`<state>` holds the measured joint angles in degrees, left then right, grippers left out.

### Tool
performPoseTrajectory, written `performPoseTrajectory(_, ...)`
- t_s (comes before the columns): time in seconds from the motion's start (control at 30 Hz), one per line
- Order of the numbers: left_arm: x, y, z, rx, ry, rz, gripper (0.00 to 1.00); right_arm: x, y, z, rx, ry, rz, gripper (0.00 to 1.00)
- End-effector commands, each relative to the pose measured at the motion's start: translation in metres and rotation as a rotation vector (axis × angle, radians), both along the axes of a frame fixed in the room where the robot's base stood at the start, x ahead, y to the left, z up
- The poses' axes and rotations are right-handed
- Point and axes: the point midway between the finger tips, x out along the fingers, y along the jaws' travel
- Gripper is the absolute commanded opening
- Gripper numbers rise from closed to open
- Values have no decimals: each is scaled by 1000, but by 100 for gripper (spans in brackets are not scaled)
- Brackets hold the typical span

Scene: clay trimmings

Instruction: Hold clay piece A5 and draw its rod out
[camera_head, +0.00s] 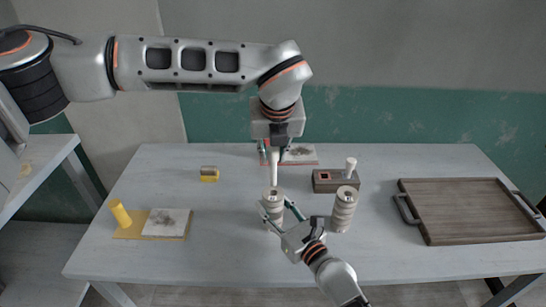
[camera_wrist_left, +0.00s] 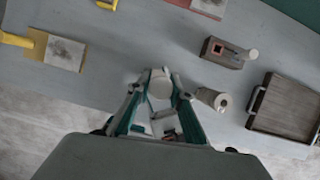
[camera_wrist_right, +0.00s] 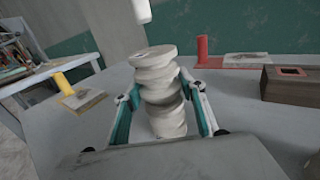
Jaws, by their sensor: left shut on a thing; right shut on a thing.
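A beige ribbed clay piece (camera_head: 272,222), taken as A5 though no label can be read, stands upright on the table. It fills the middle of the right wrist view (camera_wrist_right: 160,88). My right gripper (camera_head: 275,208) is shut around its sides. My left gripper (camera_head: 277,150) is above it, pointing down and shut on a pale rod (camera_head: 273,170). In the right wrist view the rod's lower end (camera_wrist_right: 142,11) hangs above the clay's top with a gap between. The rod looks upright and clear of the clay.
A second ribbed clay piece (camera_head: 343,212) stands close to the right. Behind it is a dark wooden block (camera_head: 325,186) with a square recess and a white peg (camera_head: 350,168). A wooden tray (camera_head: 470,237) lies far right. A yellow-handled board (camera_head: 128,232) lies left, a yellow block (camera_head: 209,174) behind.

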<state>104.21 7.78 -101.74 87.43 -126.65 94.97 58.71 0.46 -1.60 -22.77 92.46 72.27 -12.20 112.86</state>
Motion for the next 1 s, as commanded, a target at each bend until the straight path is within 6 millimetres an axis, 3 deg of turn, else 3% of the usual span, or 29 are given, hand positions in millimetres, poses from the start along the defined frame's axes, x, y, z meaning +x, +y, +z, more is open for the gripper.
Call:
performPoseTrajectory(0.17, 0, 0, 0, 0, 0, 0, 0, 0, -1, -1, -1, 0, -1, 1)
performPoseTrajectory(0.2, 0, 0, 0, 0, 0, 0, 0, 0, -1, -1, -1, 0, -1, 48)
performPoseTrajectory(0.27, 0, 0, 0, 0, 0, 0, 0, 0, -1, -1, -1, 0, -1, 60)
performPoseTrajectory(0.67, 0, 0, 0, 0, 0, 0, 0, -3, -2, 0, 0, 0, 0, 60)
performPoseTrajectory(1.0, 0, 0, 0, 0, 0, 0, 0, -52, -34, -2, -2, 2, 0, 60)
